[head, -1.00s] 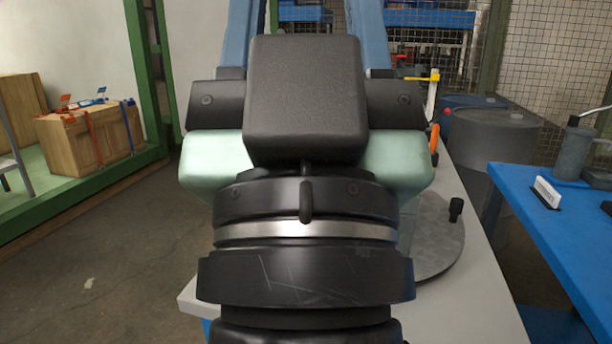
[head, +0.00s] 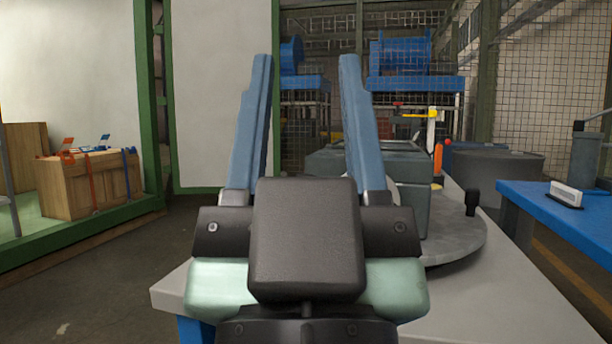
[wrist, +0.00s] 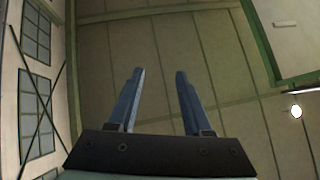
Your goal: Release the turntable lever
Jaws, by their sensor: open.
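The turntable (head: 455,246) is a round grey plate on a light grey table, right of my gripper. A short black upright peg or knob (head: 472,203) stands near its right edge; I cannot tell whether this is the lever. A dark grey-green box-shaped housing (head: 411,205) stands on the turntable, partly hidden behind my gripper. Behind it are a yellow and white upright piece (head: 432,135) and an orange handle (head: 438,160). My gripper (head: 306,60) is open and empty, its blue fingers pointing up, apart from all of these. In the wrist view my gripper (wrist: 159,72) faces only the ceiling.
The light grey table (head: 480,310) spreads under the turntable. A blue bench (head: 545,215) with a small white block stands at the right, and a grey drum (head: 497,168) behind. A wooden crate (head: 92,185) stands at the far left. The floor at left is clear.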

